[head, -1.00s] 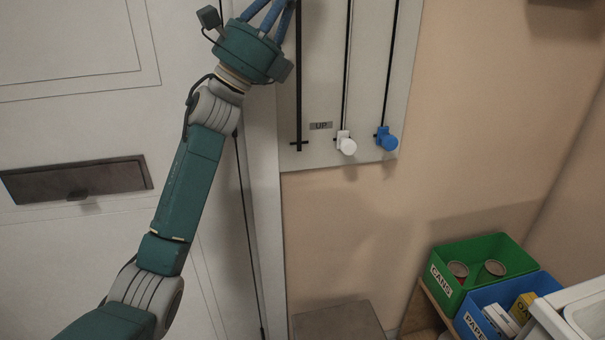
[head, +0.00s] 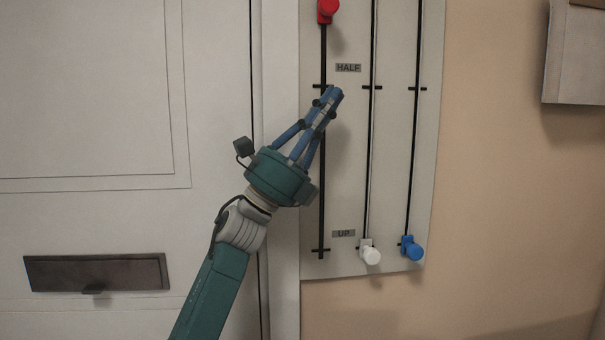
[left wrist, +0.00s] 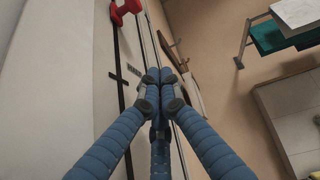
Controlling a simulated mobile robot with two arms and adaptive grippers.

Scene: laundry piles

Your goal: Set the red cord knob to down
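The red cord knob (head: 328,10) is at the top edge of the head view, on the left slot above the HALF label (head: 348,68). It also shows in the left wrist view (left wrist: 126,10), beyond the fingertips. My left gripper (head: 335,93) is in front of the panel, near the half mark of the red knob's slot. Its blue fingers meet at the tips, with nothing visible between them, and it is below and apart from the red knob. The fingertips also show in the left wrist view (left wrist: 162,82). My right gripper is out of view.
The pale panel (head: 385,180) holds two more slots. A white knob (head: 370,254) and a blue knob (head: 412,248) are at their bottom ends, near the UP label (head: 343,233). A door with a mail slot (head: 95,273) is on the left.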

